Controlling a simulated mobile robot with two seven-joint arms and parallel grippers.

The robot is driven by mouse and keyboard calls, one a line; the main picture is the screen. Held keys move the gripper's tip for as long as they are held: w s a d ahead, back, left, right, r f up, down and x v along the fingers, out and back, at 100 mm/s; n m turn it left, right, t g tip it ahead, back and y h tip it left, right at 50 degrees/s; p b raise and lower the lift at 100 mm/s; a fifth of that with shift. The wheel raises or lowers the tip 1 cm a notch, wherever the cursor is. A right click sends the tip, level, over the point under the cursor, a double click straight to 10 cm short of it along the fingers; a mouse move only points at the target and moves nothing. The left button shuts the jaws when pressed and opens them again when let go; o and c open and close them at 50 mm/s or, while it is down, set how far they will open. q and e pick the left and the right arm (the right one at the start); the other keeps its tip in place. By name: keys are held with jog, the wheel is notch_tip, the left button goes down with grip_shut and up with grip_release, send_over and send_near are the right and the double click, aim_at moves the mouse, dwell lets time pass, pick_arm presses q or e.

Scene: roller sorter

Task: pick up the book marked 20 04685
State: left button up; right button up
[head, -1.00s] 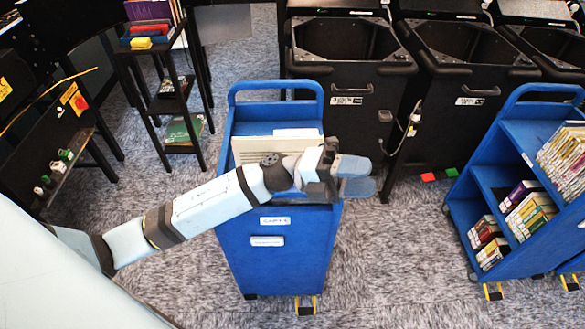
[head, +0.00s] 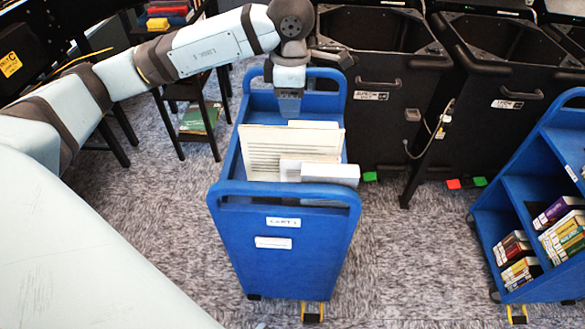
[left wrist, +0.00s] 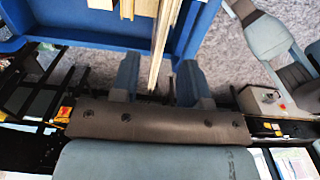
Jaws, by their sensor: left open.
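The blue cart (head: 285,225) stands in the middle of the head view with several cream and white books upright in its top. A large pale book (head: 265,150) with printed lines stands behind smaller ones, including a thick whitish one (head: 332,173). No number 20 04685 is readable. My left gripper (head: 289,108) points down over the cart's far part, behind the large book. In the left wrist view the open fingers (left wrist: 158,78) stand apart, with a thin book edge (left wrist: 163,45) showing between them. I cannot tell whether they touch it.
Black bins (head: 380,85) stand behind the cart. A second blue cart (head: 515,185) with several books is at the right. A dark shelf (head: 195,140) stands at the back left. Carpet is clear between the carts.

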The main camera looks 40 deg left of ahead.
aim_at(291, 128)
pick_arm(q)
notch_tip(291, 128, down, 10)
jog(key=shift+d+f+p, duration=0.1)
jog(key=shift+p, duration=0.3)
grip_shut()
